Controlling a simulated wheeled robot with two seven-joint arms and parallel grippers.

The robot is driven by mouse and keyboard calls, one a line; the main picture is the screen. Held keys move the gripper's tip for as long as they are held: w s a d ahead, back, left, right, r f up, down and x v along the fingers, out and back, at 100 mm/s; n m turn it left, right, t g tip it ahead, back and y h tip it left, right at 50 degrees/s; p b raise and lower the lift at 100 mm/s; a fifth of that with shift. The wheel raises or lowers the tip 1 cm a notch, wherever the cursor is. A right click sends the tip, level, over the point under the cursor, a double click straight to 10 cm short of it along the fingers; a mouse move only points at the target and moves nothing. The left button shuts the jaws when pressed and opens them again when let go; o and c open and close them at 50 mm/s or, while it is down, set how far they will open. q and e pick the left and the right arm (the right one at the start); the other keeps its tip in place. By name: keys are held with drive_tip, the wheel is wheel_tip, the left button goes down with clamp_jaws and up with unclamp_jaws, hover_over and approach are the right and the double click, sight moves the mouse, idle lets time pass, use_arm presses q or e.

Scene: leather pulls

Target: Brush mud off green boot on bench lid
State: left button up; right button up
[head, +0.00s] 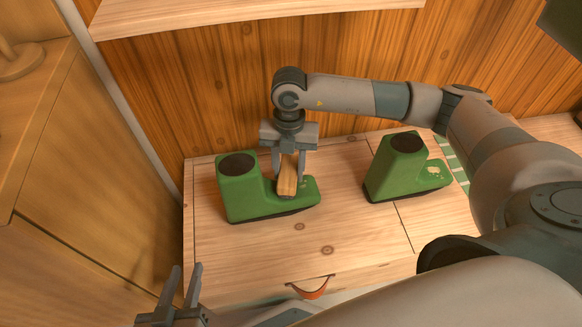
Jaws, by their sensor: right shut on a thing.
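A green boot (245,195) with a dark round top opening stands on the wooden bench lid (350,235), toe to the right. A second green boot (395,170) stands further right and has a pale mud patch (434,170) on its toe. My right gripper (289,176) points down over the left boot, shut on a wooden brush (287,187). The brush is upright at that boot's toe, and its lower end seems to touch it. A small pale spot shows beside the brush. My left gripper (186,268) is open and empty at the bottom left, in front of the bench.
A curved leather pull (311,288) is on the bench front. A green and white striped cloth (453,160) lies behind the right boot. A shelf (250,12) juts from the plank wall above. A wooden cabinet (80,200) stands at left. The front of the lid is clear.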

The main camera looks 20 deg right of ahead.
drive_tip(key=shift+s+d+f, duration=0.1)
drive_tip(key=shift+s+d, duration=0.1)
drive_tip(key=shift+d, duration=0.65)
drive_tip(key=shift+s+d+f, duration=0.1)
drive_tip(key=shift+s+d, duration=0.05)
drive_tip(key=shift+d, duration=0.65)
use_arm(q)
drive_tip(key=shift+r+p, duration=0.3)
use_arm(e)
drive_tip(key=shift+w+a+r, duration=0.1)
drive_tip(key=shift+w+a, duration=0.1)
drive_tip(key=shift+a, duration=0.65)
drive_tip(key=shift+w+a+r, duration=0.1)
drive_tip(key=shift+w+a, duration=0.05)
drive_tip(key=shift+a, duration=0.7)
drive_tip(key=shift+d, duration=0.1)
drive_tip(key=shift+s+d+f, duration=0.15)
drive_tip(key=shift+s+d, duration=0.05)
drive_tip(key=shift+d, duration=0.6)
drive_tip(key=shift+s+d+f, duration=0.1)
drive_tip(key=shift+s+d, duration=0.1)
drive_tip(key=shift+d, duration=0.6)
